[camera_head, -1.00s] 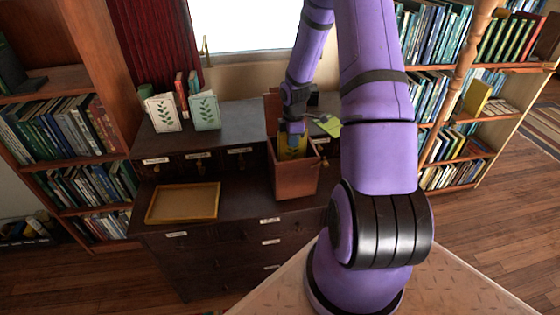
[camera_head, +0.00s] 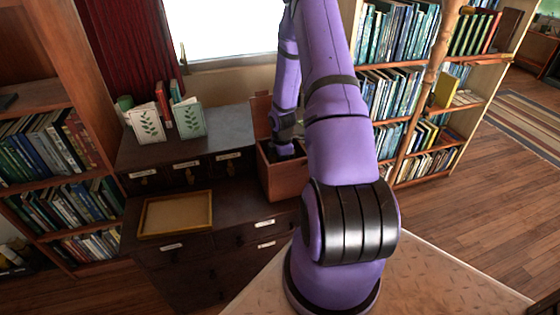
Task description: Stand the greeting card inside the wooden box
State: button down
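The wooden box (camera_head: 284,183) is reddish brown, with its lid raised at the back. It stands on the dark cabinet, right of the tray. My gripper (camera_head: 283,150) points down into the box's open top. Its fingertips are hidden by the front wall, so I cannot see whether it is open or shut. No card shows in the box now; anything inside is hidden by the wall and my gripper. A white card (camera_head: 146,123) and a pale green card (camera_head: 188,117), both with leaf prints, stand upright on the cabinet's upper level at the left.
An empty wooden tray (camera_head: 176,214) lies on the cabinet's lower ledge (camera_head: 232,196), left of the box. Small red books and a green cup (camera_head: 125,103) stand by the leaf-print cards. Bookshelves rise on both sides. My arm covers the area right of the box.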

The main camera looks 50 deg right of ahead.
jog(key=shift+f, duration=0.15)
jog(key=c, duration=1.3)
grip_release()
jog(key=shift+c, duration=0.2)
